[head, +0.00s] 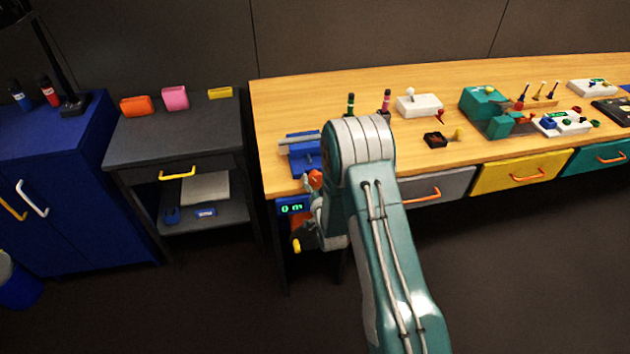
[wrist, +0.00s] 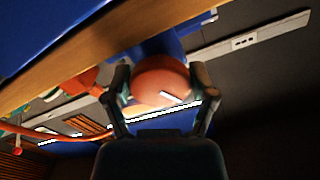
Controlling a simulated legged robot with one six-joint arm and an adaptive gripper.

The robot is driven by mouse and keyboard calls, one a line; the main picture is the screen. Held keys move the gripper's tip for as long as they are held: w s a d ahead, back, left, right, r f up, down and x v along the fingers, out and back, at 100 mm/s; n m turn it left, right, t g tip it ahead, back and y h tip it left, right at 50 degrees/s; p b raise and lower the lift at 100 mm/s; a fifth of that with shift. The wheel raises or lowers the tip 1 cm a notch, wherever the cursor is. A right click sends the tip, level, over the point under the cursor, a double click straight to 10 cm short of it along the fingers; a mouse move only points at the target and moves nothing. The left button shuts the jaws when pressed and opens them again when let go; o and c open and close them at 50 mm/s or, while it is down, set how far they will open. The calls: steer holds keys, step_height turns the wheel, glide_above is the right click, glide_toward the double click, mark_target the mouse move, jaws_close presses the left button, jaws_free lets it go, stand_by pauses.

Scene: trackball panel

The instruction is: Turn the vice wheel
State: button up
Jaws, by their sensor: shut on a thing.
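The blue vice (head: 305,150) is mounted at the left front corner of the wooden bench. Its red-orange wheel (head: 314,179) shows partly at the bench's front edge; my arm hides the rest. In the wrist view the round wheel (wrist: 160,78) sits between both fingers of my gripper (wrist: 161,98), with blue vice body (wrist: 165,45) behind it. My gripper is shut on the wheel's rim from both sides. In the head view my gripper is mostly hidden behind my arm.
Below the bench corner are a blue box with a green display (head: 292,208) and an orange part with a yellow knob (head: 297,245), close to my gripper. A dark cabinet (head: 175,135) stands left. Bottles and small panels are on the bench (head: 275,105). The floor in front is clear.

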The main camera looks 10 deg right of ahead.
steer(key=o, duration=1)
steer(key=shift+w, duration=0.1)
steer(key=shift+o, duration=0.2)
steer(key=s, duration=1.2)
